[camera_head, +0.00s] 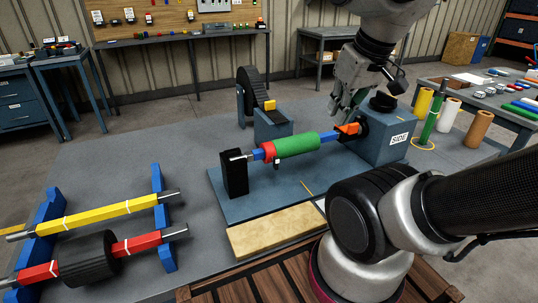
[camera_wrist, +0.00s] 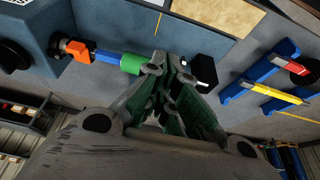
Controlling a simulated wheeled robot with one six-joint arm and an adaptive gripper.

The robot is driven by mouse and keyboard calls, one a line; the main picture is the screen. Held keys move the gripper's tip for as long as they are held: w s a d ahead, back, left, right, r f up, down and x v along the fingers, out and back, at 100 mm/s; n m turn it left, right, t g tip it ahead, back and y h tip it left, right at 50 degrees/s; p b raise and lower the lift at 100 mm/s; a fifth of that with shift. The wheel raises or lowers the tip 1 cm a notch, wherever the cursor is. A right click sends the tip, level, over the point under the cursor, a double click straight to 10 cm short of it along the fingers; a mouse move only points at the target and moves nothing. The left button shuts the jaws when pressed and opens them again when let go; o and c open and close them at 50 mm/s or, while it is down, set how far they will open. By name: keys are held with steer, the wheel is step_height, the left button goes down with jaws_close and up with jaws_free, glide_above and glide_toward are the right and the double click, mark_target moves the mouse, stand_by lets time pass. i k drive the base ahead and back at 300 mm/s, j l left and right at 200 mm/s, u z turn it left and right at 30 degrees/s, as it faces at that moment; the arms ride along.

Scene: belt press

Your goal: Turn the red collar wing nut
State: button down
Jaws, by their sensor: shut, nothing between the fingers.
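The red collar (camera_head: 268,152) sits around the blue shaft (camera_head: 258,154), at the left end of the green roll (camera_head: 297,145). A small dark piece below the collar may be its wing nut; it is too small to tell. My gripper (camera_head: 337,113) is shut and empty. It hangs above and behind the right end of the shaft, near the orange piece (camera_head: 348,129), apart from the collar. In the wrist view my gripper (camera_wrist: 172,57) hides the collar; the green roll (camera_wrist: 133,62) shows beside the fingertips.
A rack with a yellow bar (camera_head: 95,215) and a red bar (camera_head: 140,243) stands left. A black wheel (camera_head: 252,93) stands behind. A tan board (camera_head: 277,231) lies in front.

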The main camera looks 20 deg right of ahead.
mark_target(276, 160)
steer(key=k+l, duration=0.15)
steer(key=l, duration=0.2)
steer(key=k+l, duration=0.15)
steer(key=l, duration=0.25)
steer(key=k+l, duration=0.15)
steer(key=l, duration=0.2)
steer(key=k+l, duration=0.15)
steer(key=l, duration=0.25)
